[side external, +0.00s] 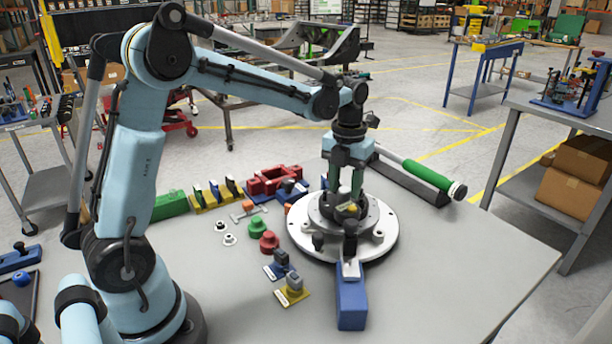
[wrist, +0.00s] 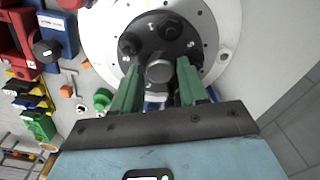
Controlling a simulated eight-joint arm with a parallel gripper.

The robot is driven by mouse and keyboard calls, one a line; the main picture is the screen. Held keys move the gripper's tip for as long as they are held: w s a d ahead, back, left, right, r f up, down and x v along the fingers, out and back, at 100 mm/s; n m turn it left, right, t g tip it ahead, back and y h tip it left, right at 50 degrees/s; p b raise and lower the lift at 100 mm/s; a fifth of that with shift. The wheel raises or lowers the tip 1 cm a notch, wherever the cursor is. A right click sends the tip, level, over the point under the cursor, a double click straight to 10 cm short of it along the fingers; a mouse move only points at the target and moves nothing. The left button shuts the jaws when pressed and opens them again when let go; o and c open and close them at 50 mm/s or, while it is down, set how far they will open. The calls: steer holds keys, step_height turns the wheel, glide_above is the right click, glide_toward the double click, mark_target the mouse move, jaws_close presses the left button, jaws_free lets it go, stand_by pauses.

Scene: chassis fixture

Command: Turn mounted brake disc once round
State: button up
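The brake disc (side external: 379,232) lies flat as a wide pale ring on the table, around a dark raised hub (side external: 325,212). The wrist view shows the disc (wrist: 102,32) with small holes, and the dark hub (wrist: 150,30) with black knobs and a grey round centre boss (wrist: 159,71). My gripper (side external: 347,190) points down over the hub. Its two green fingers are apart in the wrist view (wrist: 160,67), with the centre boss showing between the tips and a gap on each side. Whether the fingertips touch the hub is hidden.
A blue block (side external: 351,303) stands at the disc's front edge. Red (side external: 269,241) and green (side external: 258,226) knobs and small fixtures lie left of the disc. A green-handled tool (side external: 428,176) rests in a dark holder behind right. The table's right front is clear.

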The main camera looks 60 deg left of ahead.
steer(key=c, duration=0.6)
